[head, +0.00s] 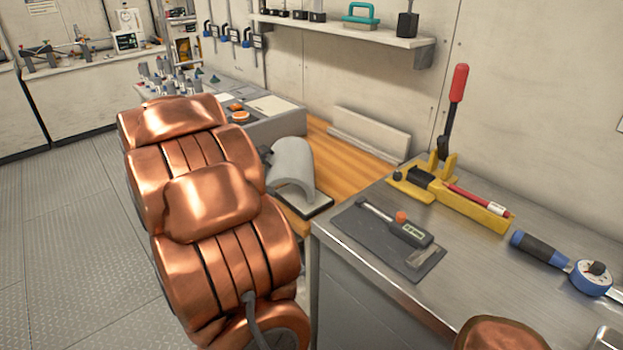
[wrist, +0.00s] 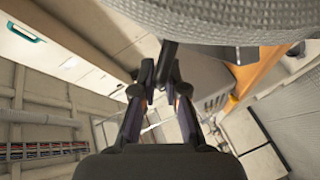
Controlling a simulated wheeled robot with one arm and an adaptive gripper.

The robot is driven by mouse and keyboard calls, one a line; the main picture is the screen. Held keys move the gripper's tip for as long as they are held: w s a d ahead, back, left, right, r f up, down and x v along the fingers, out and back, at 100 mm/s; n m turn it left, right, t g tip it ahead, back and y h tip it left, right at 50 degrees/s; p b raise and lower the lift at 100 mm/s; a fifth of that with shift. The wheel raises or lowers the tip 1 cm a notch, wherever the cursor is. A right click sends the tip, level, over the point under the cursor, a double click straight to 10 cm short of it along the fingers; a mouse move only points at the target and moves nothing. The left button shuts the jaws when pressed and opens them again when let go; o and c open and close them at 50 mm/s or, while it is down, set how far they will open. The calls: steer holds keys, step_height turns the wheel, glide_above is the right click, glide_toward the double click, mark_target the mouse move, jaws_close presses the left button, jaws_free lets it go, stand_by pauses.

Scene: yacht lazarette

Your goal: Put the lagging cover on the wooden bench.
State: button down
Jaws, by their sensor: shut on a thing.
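The lagging cover (head: 293,163) is a grey, curved half-shell. In the head view it is over the near left part of the wooden bench (head: 345,150), just right of my copper arm. I cannot tell whether it touches the surface below. In the wrist view its grey textured side (wrist: 240,18) fills the top edge, just beyond the fingertips. My gripper (wrist: 162,75) is shut on a dark narrow part at the cover's edge. In the head view my arm hides most of the gripper; only a dark bit shows beside the cover.
A pale board (head: 370,133) stands along the wall. The metal counter (head: 350,262) at right holds a yellow tool (head: 460,202) with a red handle and a dark mat (head: 375,240). A shelf (head: 345,30) hangs above.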

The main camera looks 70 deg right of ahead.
mark_target(278, 153)
steer(key=shift+s+d+f+g+b, duration=0.2)
steer(key=shift+s+d+f, duration=0.1)
steer(key=shift+s, duration=0.25)
steer(key=shift+s+d+f+g+b, duration=0.1)
steer(key=shift+s+d+f+g, duration=0.15)
steer(key=shift+s, duration=0.3)
steer(key=shift+s+d+m, duration=0.15)
steer(key=shift+d+m, duration=0.15)
steer(key=shift+w+d+f+b, duration=0.1)
steer(key=shift+w+d+f, duration=0.55)
steer(key=shift+d, duration=1.9)
steer(key=shift+w+d+f+b, duration=0.15)
steer(key=shift+d+f, duration=0.9)
steer(key=shift+d, duration=1.55)
steer(key=shift+w+d+f+b, duration=0.1)
steer(key=shift+w+d+f, duration=0.55)
steer(key=shift+d, duration=1.9)
steer(key=c, duration=1.2)
jaws_free()
steer(key=shift+s+f, duration=0.1)
steer(key=shift+s, duration=0.15)
steer(key=shift+a, duration=0.1)
steer(key=v, duration=1.2)
